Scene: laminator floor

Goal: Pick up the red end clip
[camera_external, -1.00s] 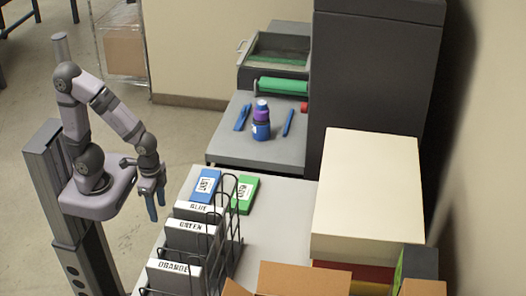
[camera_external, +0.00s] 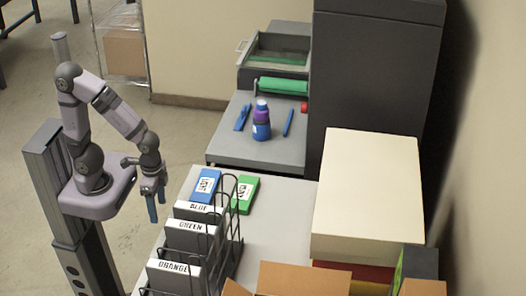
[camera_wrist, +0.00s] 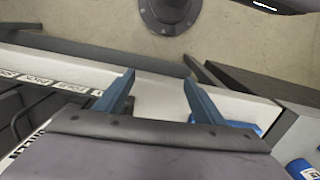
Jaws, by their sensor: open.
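A small red piece (camera_external: 304,107) shows at the right end of the green roller (camera_external: 280,86), on the grey machine at the back. It is too small to tell for sure that it is the red end clip. My gripper (camera_external: 155,208) is far from it, at the left edge of the near white table, fingers pointing down. In the wrist view my gripper (camera_wrist: 159,77) has its two blue fingers spread apart, with nothing between them. No red clip shows in the wrist view.
A blue and purple bottle (camera_external: 261,122) stands on the grey shelf between two blue tools (camera_external: 242,117) (camera_external: 288,122). Blue (camera_external: 205,184) and green (camera_external: 246,192) boxes lie behind a black wire rack (camera_external: 225,240). White stack (camera_external: 368,190) and dark cabinet (camera_external: 372,100) bound the right.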

